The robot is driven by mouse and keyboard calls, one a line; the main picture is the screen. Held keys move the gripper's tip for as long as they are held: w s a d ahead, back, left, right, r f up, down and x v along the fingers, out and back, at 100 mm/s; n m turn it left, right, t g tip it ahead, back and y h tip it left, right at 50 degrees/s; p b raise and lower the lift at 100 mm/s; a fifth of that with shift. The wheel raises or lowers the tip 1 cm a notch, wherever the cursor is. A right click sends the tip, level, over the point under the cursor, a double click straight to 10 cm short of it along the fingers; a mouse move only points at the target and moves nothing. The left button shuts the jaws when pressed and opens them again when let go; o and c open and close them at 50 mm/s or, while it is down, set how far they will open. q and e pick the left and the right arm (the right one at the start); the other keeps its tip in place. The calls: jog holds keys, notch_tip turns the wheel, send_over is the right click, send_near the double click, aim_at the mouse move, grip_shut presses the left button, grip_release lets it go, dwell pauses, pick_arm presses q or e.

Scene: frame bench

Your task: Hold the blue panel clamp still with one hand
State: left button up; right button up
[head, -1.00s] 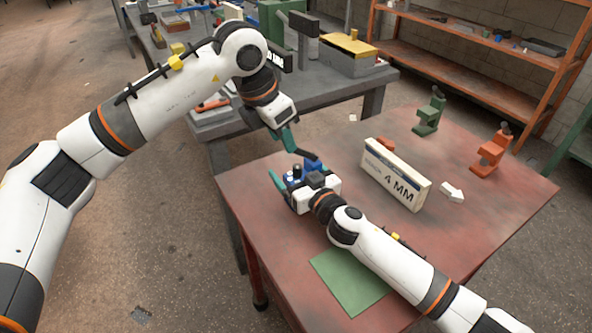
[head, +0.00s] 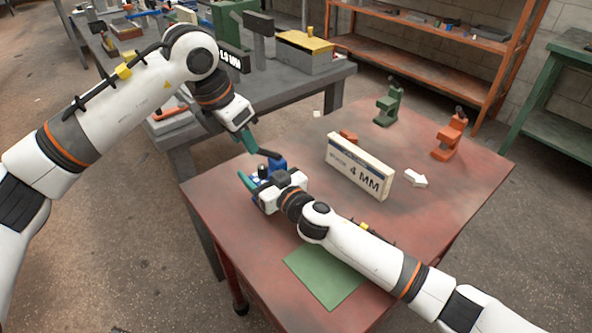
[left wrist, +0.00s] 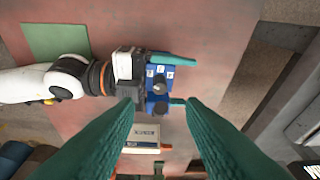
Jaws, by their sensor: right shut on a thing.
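The blue panel clamp (head: 278,163) is on the red table, partly hidden by my right gripper in the head view. In the left wrist view the clamp (left wrist: 160,76) shows small white labels and a dark round knob. My right gripper (head: 257,183) is shut on it, with teal fingers on either side of the blue body. My left gripper (head: 258,146) is above and just behind the clamp.
A white block marked "4 MM" (head: 358,167) stands right of the clamp. A white arrow (head: 415,179), a green clamp (head: 388,104) and an orange clamp (head: 449,136) are farther right. A green mat (head: 325,277) lies in front. A grey bench (head: 330,83) adjoins behind.

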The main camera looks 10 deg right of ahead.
dwell(0.9)
pick_arm(q)
jog(key=shift+c, duration=0.9)
jog(key=n+t+h, duration=0.3)
jog(key=n+h, duration=1.1)
jog(key=n, duration=1.8)
send_near(256, 178)
jog(key=x, duration=0.3)
jog(key=r+x, duration=0.1)
jog(key=x, duration=0.2)
jog(key=r+x, duration=0.1)
jog(key=x, duration=0.3)
jog(key=shift+r, duration=0.1)
